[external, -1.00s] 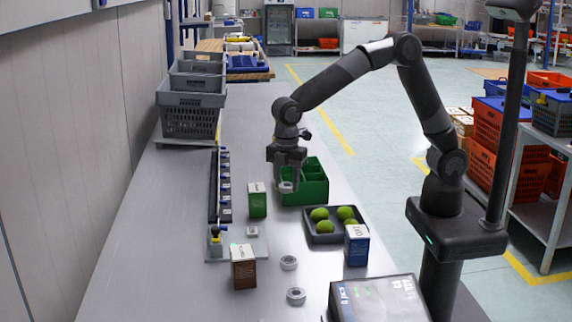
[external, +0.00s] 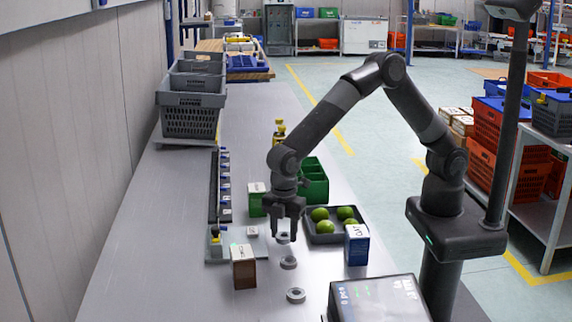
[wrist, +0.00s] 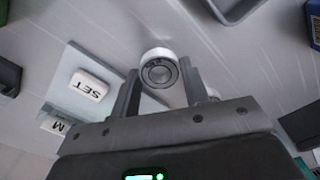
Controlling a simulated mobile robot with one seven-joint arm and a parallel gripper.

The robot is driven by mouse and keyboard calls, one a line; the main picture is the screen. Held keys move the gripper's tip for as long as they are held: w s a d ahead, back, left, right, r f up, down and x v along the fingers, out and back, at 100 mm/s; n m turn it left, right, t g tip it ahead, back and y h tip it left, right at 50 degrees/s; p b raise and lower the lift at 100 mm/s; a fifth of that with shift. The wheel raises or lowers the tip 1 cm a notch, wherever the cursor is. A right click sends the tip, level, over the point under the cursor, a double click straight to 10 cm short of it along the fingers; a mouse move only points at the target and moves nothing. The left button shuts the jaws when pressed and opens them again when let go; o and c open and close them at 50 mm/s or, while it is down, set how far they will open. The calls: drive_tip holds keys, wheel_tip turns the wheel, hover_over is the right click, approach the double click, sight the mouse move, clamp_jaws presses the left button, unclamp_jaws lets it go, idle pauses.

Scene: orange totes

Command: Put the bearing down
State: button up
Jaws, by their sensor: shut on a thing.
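A grey ring-shaped bearing (wrist: 159,69) is held between the fingers of my gripper (wrist: 160,90) in the wrist view. In the external view my gripper (external: 285,232) points down over the table, shut on the bearing (external: 283,239), which appears a little above the tabletop. Another grey ring (external: 289,262) lies on the table just in front of it, and one more ring (external: 296,295) lies nearer the camera. Part of a ring shows behind my right finger in the wrist view.
A brown box (external: 244,268) stands left of the rings and a blue-white box (external: 357,246) right. A dark tray of green fruit (external: 322,239) and a green divided bin (external: 313,190) are behind right. A grey plate (external: 230,250) lies left. Bare table (external: 180,275) is far left.

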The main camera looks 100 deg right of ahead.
drive_tip(key=shift+f, duration=0.65)
drive_tip(key=shift+f, duration=0.1)
drive_tip(key=o, duration=1)
